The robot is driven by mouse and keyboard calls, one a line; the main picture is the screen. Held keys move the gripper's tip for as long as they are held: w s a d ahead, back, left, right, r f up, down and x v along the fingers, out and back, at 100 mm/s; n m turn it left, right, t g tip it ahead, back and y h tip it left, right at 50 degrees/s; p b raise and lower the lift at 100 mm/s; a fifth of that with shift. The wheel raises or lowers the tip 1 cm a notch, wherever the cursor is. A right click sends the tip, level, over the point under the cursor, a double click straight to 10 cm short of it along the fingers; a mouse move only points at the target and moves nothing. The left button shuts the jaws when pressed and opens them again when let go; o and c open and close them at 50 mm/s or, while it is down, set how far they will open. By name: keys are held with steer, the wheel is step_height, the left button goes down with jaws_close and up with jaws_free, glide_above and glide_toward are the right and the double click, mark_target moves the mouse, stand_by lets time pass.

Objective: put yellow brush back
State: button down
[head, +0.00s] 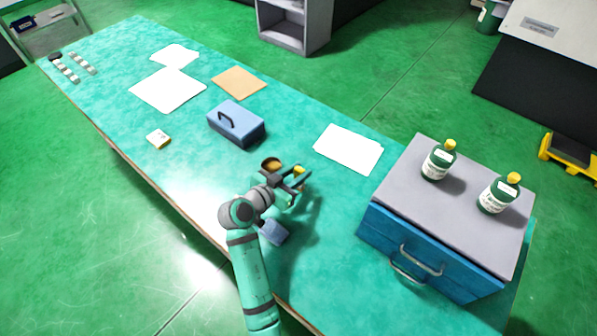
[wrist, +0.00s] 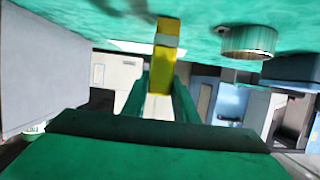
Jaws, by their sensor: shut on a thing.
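The yellow brush (wrist: 165,55) stands out between the fingers of my gripper (wrist: 160,95) in the wrist view, with a pale band across it. In the head view a small yellow part of the brush (head: 299,170) shows at my gripper (head: 294,181), over the teal table (head: 315,240). My gripper is shut on the brush. A round cup (head: 271,163) with a brownish top stands just left of and behind my gripper. It also shows in the wrist view (wrist: 248,41), to the right of the brush and apart from it. The gripper hides part of the brush.
A blue toolbox (head: 238,126) lies behind the cup. A blue drawer cabinet (head: 400,245) with two green bottles (head: 438,163) (head: 497,197) on top stands at the right. A small blue-grey block (head: 273,232) is beside my arm. White sheets (head: 348,148) lie on the table.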

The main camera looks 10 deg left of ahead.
steer(key=shift+f, duration=0.1)
steer(key=c, duration=1.4)
jaws_free()
steer(key=v, duration=1.2)
steer(key=shift+s, duration=0.1)
